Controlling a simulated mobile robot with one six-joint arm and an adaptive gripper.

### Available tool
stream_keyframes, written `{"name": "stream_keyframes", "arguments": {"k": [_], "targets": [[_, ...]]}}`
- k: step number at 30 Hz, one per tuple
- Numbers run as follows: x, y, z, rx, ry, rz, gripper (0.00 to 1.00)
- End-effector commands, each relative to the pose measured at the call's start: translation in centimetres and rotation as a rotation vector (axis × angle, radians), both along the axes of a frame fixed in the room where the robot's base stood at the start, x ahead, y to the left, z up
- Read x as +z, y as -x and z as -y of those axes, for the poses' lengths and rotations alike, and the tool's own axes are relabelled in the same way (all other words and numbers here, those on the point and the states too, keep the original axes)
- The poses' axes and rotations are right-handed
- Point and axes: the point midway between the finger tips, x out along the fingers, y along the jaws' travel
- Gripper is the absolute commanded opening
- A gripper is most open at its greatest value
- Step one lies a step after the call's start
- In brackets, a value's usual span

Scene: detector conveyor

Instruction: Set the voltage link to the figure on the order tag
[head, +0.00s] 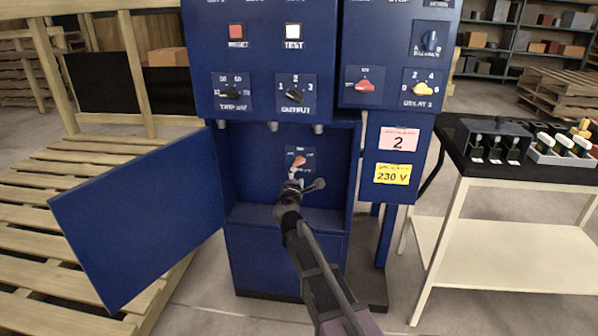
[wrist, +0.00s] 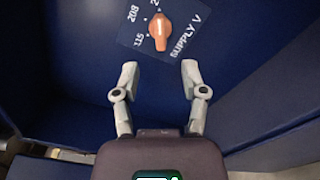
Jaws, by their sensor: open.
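The voltage link is an orange knob on a plate marked SUPPLY V inside the open blue cabinet. It shows in the head view (head: 299,162) and in the wrist view (wrist: 159,32). The figures 115 and 208 are readable beside it, and a third starting with 2 is cut off at the top edge. The knob's white line runs towards the top edge, near that cut-off figure. The order tag (head: 393,174) is yellow and reads 230 V. My gripper (head: 303,185) is open and empty in front of the knob; its fingers (wrist: 159,72) are apart and not touching it.
The cabinet door (head: 135,225) hangs open to the left. The recess has side walls and a ledge (head: 290,214) below. Other knobs, such as the red one (head: 365,86), sit on panels above. A pink tag (head: 399,139) reads 2. A bench (head: 505,172) stands at the right.

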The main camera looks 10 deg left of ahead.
Motion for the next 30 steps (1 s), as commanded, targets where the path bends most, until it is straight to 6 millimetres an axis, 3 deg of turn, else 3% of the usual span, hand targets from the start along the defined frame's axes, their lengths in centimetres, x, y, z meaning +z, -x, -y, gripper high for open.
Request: {"name": "stream_keyframes", "arguments": {"k": [7, 22, 26, 30], "targets": [[0.0, 2.1, 0.0, -0.001, 0.0, 0.0, 0.56], [0.0, 2.3, 0.3, -0.009, -0.008, -0.003, 0.56], [-0.3, 2.5, 1.9, -0.047, -0.057, -0.019, 0.56], [-1.1, 3.1, 5.7, -0.142, -0.17, -0.058, 0.56]]}}
